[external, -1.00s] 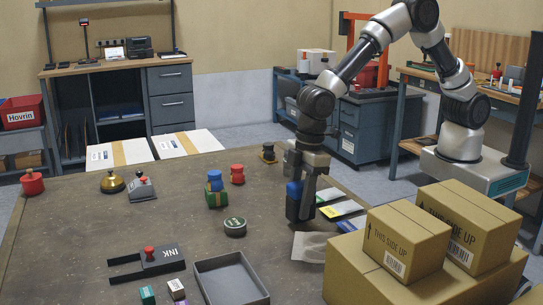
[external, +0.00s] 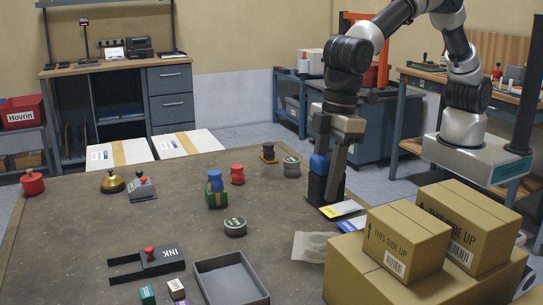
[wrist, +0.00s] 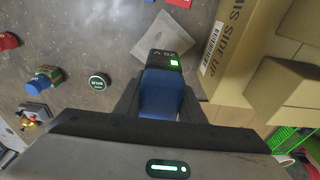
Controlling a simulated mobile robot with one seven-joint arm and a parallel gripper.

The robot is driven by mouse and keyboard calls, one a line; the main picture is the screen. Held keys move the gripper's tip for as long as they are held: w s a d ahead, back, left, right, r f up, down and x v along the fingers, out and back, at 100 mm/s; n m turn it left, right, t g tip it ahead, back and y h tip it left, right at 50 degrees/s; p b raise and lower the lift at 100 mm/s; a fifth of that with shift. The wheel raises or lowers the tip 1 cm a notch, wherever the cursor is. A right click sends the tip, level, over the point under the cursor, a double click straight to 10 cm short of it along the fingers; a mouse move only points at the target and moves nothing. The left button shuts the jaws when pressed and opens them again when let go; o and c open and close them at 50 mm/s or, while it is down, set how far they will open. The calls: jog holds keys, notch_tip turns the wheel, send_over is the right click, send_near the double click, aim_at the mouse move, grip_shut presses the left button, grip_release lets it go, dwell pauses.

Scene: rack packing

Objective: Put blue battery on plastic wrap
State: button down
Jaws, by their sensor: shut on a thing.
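The blue battery (external: 319,165), with a blue upper body and a dark lower end, is upright between the fingers of my gripper (external: 332,178). In the wrist view the battery (wrist: 160,95) fills the space between the fingers, and its black end shows "20 V" and a green light. My gripper is shut on it. A flat, grey, see-through sheet that looks like the plastic wrap (external: 311,246) lies on the table, in front of the battery and beside the cartons. The sheet (wrist: 163,35) also shows in the wrist view, partly covered by the battery's end.
Cardboard boxes (external: 407,240) stand right of the sheet. Flat packets (external: 342,209) lie by the battery. The table's middle has free room.

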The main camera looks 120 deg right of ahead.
notch_tip(320, 180, down, 9)
jog(key=shift+f+b, duration=0.2)
jog(key=shift+b, duration=0.4)
jog(key=shift+f, duration=0.15)
jog(key=c, duration=1.2)
grip_release()
jog(key=shift+o, duration=0.2)
